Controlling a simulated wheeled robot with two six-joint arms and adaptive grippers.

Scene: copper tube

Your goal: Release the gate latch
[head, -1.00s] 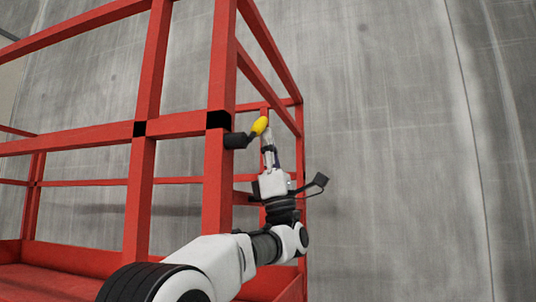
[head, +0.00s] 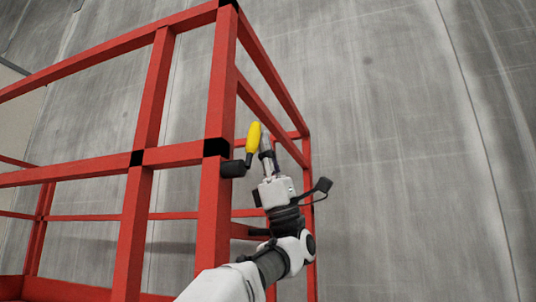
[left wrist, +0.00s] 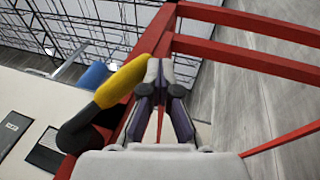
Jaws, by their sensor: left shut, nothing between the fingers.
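The gate latch has a yellow handle (head: 253,137) on a black base (head: 233,169) fixed to the red corner post (head: 215,205). In the head view the handle points up, tilted slightly right. My left gripper (head: 265,143) is shut and empty, with its fingertips just right of the handle. In the left wrist view the yellow handle (left wrist: 124,80) runs from the black base (left wrist: 80,135) up to the left side of the shut fingertips (left wrist: 160,68). It looks close to them or touching; I cannot tell which. My right gripper is not in view.
Red railings form a cage, with a mid rail (head: 80,170) to the left and an upper side rail (head: 270,115) behind the gripper. A grey concrete wall (head: 410,150) stands behind. The space right of the cage looks clear.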

